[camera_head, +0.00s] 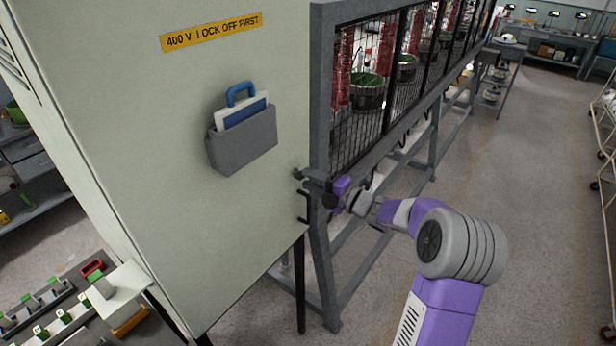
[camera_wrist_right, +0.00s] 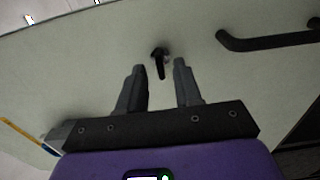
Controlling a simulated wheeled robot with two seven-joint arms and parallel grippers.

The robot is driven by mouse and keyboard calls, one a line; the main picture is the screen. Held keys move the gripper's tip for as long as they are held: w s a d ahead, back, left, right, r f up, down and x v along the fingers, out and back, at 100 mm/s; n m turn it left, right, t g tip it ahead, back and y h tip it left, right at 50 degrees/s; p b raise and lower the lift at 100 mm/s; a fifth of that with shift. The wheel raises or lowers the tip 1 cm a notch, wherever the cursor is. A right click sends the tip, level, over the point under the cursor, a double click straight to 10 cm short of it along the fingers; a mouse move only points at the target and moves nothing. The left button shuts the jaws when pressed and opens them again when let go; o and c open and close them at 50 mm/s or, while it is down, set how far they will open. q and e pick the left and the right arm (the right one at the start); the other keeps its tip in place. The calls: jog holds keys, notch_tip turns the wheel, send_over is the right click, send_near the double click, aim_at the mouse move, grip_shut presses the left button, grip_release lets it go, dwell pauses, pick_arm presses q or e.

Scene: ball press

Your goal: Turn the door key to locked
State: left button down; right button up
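The door key (camera_wrist_right: 159,60) is a small black key on the pale cabinet door, its grip hanging nearly straight down in the right wrist view. My right gripper (camera_wrist_right: 159,73) is open, with one finger on each side of the key's grip in that view. I cannot tell whether the fingertips touch it or how deep they reach around it. In the head view my right gripper (camera_head: 302,183) is at the right edge of the cabinet door (camera_head: 160,130), and the key is not clearly visible there. My left gripper is not in view.
A black bar handle (camera_head: 303,207) sits just below my right gripper on the door; it also shows in the wrist view (camera_wrist_right: 265,41). A grey document pocket (camera_head: 243,140) hangs on the door. A mesh-fronted rack (camera_head: 375,110) stands close to the right. Open floor lies further right.

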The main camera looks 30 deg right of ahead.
jog(key=shift+w+a, duration=0.25)
jog(key=shift+w, duration=0.35)
grip_shut()
